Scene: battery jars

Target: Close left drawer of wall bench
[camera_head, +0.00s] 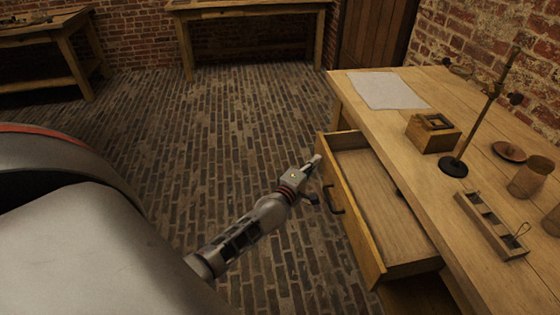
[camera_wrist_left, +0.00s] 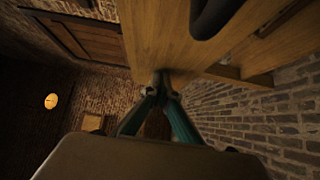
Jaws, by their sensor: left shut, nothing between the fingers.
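The left drawer (camera_head: 385,205) of the wall bench (camera_head: 460,130) is pulled out and its inside looks empty. Its wooden front has a dark handle (camera_head: 335,199). My left gripper (camera_head: 315,160) is shut and empty, close to the far end of the drawer front; I cannot tell whether it touches. In the left wrist view the closed fingertips (camera_wrist_left: 161,78) are near the drawer front (camera_wrist_left: 165,35), with the dark handle (camera_wrist_left: 212,15) at the top. My right gripper is not in view.
On the bench top are a paper sheet (camera_head: 388,90), a small wooden box (camera_head: 433,134), a metal stand (camera_head: 453,166), a divided tray (camera_head: 490,223), a dish (camera_head: 509,151) and a cup (camera_head: 529,176). The brick floor (camera_head: 230,120) left of the drawer is clear. Other tables stand far back.

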